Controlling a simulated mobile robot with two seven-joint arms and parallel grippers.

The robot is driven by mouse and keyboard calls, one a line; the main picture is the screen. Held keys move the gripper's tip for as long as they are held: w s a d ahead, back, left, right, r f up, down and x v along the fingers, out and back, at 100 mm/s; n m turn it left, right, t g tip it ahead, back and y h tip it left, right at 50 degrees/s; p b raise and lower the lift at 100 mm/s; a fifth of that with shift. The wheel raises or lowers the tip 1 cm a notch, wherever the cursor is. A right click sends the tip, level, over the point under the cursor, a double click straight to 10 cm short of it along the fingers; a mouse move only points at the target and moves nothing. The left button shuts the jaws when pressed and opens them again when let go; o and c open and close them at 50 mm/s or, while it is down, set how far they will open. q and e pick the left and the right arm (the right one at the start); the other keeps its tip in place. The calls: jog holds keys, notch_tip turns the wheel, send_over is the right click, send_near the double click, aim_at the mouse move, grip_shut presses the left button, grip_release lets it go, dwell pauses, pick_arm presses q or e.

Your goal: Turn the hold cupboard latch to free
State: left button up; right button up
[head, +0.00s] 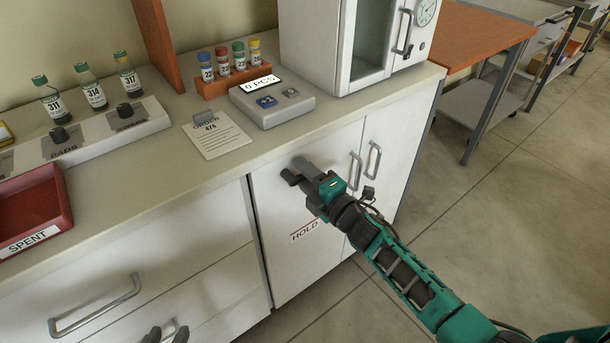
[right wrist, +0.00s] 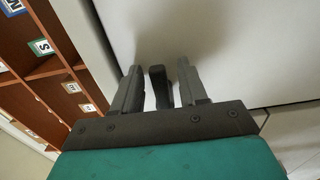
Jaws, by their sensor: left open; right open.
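The hold cupboard (head: 285,262) is a white door under the bench, with a red-lined HOLD label (head: 305,230). My right gripper (head: 299,172) is at the upper part of this door. In the right wrist view, a dark bar, which looks like the latch (right wrist: 160,88), stands between the two open fingers of my right gripper (right wrist: 161,90), with a gap on each side. In the head view the gripper largely hides the latch, so its turn angle cannot be told. My left gripper (head: 166,334) is open and empty at the bottom edge, only its fingertips showing.
Door handles (head: 355,171) and (head: 374,159) are right of my right gripper. A drawer handle (head: 97,308) is at lower left. On the bench stand a counter device (head: 272,100), a card (head: 216,135), a vial rack (head: 240,78) and a red SPENT tray (head: 62,205).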

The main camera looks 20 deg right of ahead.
pick_arm(q)
jog(key=shift+d+r, duration=0.1)
pick_arm(e)
jog(key=shift+c, duration=0.4)
grip_shut()
